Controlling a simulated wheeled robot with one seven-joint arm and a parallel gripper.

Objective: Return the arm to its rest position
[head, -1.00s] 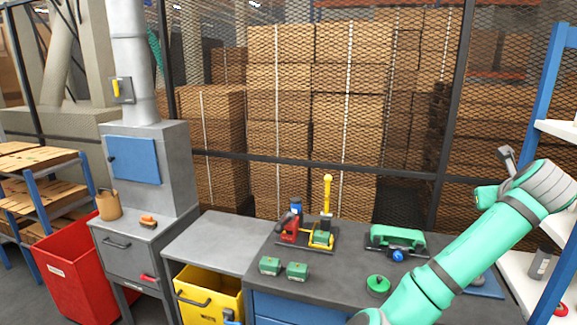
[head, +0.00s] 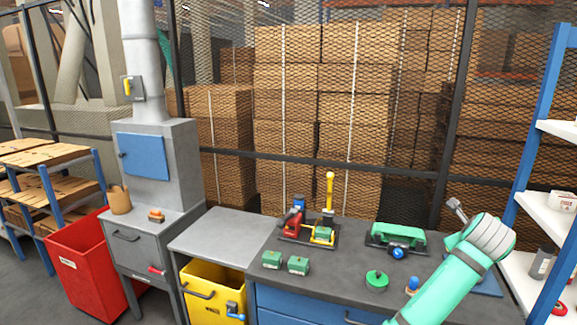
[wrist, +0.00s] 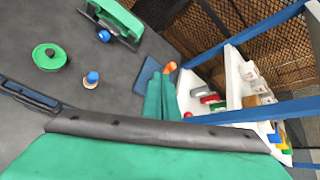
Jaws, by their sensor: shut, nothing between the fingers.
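My teal arm (head: 452,288) rises from the lower right of the head view, over the right end of the dark workbench (head: 345,262). It is bent at a grey joint. My gripper (head: 457,207) appears as a small grey end pointing up and left beside that joint. It is shut and empty, clear of the bench items.
A green tool (head: 398,235), a round green piece (head: 376,281), a blue-topped knob (head: 412,284), green blocks (head: 298,265) and a red-and-yellow fixture (head: 322,232) sit on the bench. White shelves (head: 548,212) with a blue post stand close right of my arm. Mesh fencing stands behind.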

